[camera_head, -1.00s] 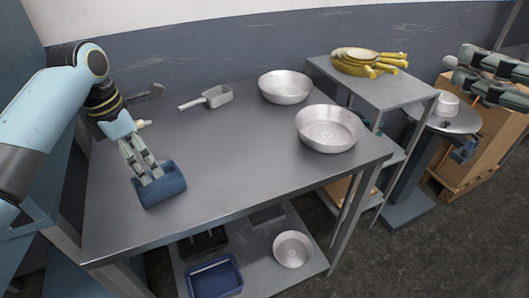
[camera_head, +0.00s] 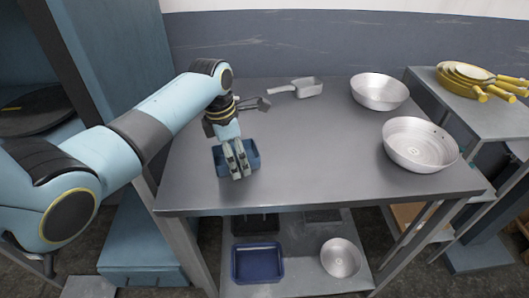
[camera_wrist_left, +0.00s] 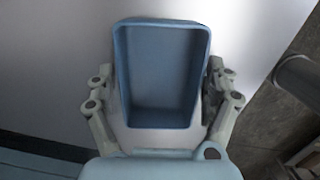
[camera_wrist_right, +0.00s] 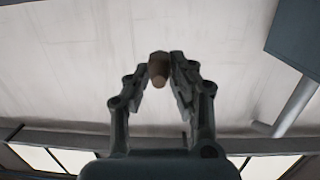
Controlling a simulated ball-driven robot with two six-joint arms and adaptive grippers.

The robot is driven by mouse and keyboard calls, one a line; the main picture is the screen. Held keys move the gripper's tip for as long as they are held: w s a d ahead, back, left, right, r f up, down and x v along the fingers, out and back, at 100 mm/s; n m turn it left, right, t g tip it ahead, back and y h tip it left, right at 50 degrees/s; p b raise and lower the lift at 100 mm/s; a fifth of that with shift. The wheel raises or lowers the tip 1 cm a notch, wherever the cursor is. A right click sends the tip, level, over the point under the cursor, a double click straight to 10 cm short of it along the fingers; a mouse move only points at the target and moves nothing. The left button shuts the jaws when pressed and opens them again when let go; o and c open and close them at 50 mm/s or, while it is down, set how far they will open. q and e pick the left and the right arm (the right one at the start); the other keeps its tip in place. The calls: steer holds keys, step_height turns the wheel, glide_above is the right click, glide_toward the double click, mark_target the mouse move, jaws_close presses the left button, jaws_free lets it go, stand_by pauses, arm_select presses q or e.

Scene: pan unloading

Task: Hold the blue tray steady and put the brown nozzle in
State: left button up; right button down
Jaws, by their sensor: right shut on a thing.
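The blue tray (camera_head: 219,160) lies on the near left part of the metal table. It looks empty in the left wrist view (camera_wrist_left: 121,75). My left gripper (camera_head: 238,174) is at the tray, its fingers spread apart. In the left wrist view the fingers stand on either side of the tray; whether they touch it I cannot tell. The brown nozzle (camera_wrist_right: 158,69) is between the fingertips of my right gripper (camera_wrist_right: 160,73), which is shut on it. The right gripper and the nozzle are outside the head view.
Two metal pans (camera_head: 379,91) (camera_head: 420,146) stand on the right part of the table (camera_head: 310,160). A grey scoop (camera_head: 307,88) lies at the back. A dark blue tray (camera_head: 258,263) and another pan (camera_head: 340,258) are on the lower shelf.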

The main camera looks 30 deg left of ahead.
arm_select(q)
steer(key=c, duration=0.8)
steer(key=o, duration=1.2)
steer(key=shift+o, duration=0.2)
